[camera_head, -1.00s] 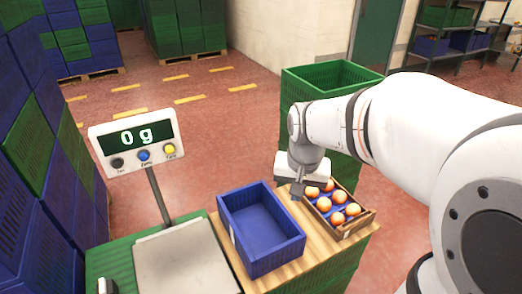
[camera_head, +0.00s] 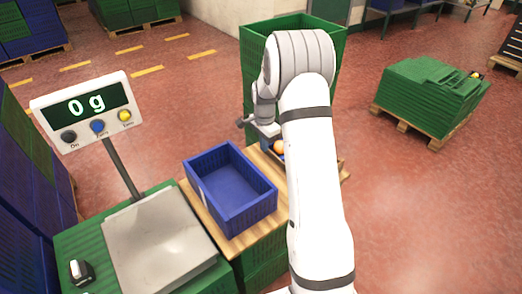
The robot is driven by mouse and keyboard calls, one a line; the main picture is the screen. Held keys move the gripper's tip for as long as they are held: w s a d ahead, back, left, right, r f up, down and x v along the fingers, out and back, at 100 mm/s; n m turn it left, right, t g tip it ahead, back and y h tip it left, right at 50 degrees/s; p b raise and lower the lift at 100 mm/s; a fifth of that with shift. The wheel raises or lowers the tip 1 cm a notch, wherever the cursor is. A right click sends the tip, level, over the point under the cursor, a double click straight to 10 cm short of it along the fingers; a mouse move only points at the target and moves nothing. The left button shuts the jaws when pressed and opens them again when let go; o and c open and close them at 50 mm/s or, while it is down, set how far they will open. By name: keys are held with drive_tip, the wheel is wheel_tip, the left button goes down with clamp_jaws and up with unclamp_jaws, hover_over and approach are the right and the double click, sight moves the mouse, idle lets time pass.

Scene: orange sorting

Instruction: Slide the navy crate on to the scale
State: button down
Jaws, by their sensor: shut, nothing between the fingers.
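The navy crate (camera_head: 232,221) is empty and sits upright on the wooden board (camera_head: 208,222), to the right of the scale. The scale's metal plate (camera_head: 158,245) is bare, and its display (camera_head: 88,107) reads 0 g. My gripper (camera_head: 243,123) is shut and empty. It is above and behind the navy crate, near its far right side and apart from it.
An orange (camera_head: 279,147) shows beside my arm. A tall green crate (camera_head: 291,50) stands behind the board. Green crates on a pallet (camera_head: 432,95) stand at the right. A small dark and white device (camera_head: 81,272) lies left of the scale plate.

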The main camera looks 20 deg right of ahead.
wheel_tip(320, 180, down, 8)
drive_tip(key=shift+r, duration=0.2)
drive_tip(key=a, duration=0.2)
drive_tip(key=s+a, duration=0.1)
drive_tip(key=shift+f, duration=0.25)
drive_tip(key=shift+s+a, duration=0.15)
drive_tip(key=shift+a, duration=0.25)
